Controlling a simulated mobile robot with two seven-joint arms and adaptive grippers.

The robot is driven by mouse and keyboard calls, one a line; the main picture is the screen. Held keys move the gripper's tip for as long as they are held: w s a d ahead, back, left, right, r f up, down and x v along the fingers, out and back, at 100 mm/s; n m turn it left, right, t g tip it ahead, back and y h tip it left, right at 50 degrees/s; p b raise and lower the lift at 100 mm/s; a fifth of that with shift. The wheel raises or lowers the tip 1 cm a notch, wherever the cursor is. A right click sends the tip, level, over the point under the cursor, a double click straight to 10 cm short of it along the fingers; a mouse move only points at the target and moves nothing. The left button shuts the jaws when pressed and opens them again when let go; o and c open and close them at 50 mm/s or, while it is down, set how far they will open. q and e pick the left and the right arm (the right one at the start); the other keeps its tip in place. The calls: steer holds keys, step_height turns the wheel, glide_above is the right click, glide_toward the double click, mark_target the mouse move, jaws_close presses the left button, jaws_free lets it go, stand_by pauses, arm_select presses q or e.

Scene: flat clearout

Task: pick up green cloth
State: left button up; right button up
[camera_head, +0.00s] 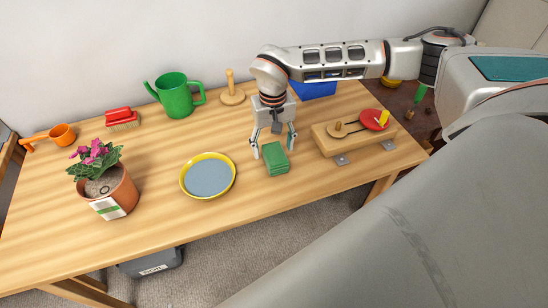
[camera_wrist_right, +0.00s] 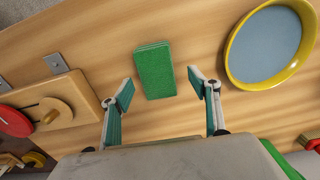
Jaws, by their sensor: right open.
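The green cloth (camera_head: 275,158) is a small folded stack lying on the wooden table (camera_head: 150,180), right of the yellow-rimmed plate. My right gripper (camera_head: 271,142) is open and points down just behind the cloth, with its fingers apart. In the right wrist view the cloth (camera_wrist_right: 154,70) lies ahead of and between the two fingertips (camera_wrist_right: 161,88). Nothing is between the fingers, and neither finger visibly touches the cloth. My left gripper is not in view.
A yellow-rimmed plate with a grey-blue middle (camera_head: 208,177) is left of the cloth. A wooden board with knob and red disc (camera_head: 340,146) is to the right. A green watering can (camera_head: 176,96), wooden stand (camera_head: 232,96) and blue object (camera_head: 315,90) are behind. A potted plant (camera_head: 108,190) stands left.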

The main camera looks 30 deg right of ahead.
mark_target(275, 153)
steer(key=f, duration=0.4)
steer(key=shift+s+d+f, duration=0.15)
steer(key=shift+d+f, duration=0.1)
steer(key=shift+f, duration=0.05)
steer(key=c, duration=1.2)
steer(key=shift+r, duration=0.15)
step_height(275, 153, up, 20)
steer(key=shift+f+p, duration=0.1)
steer(key=shift+p, duration=0.45)
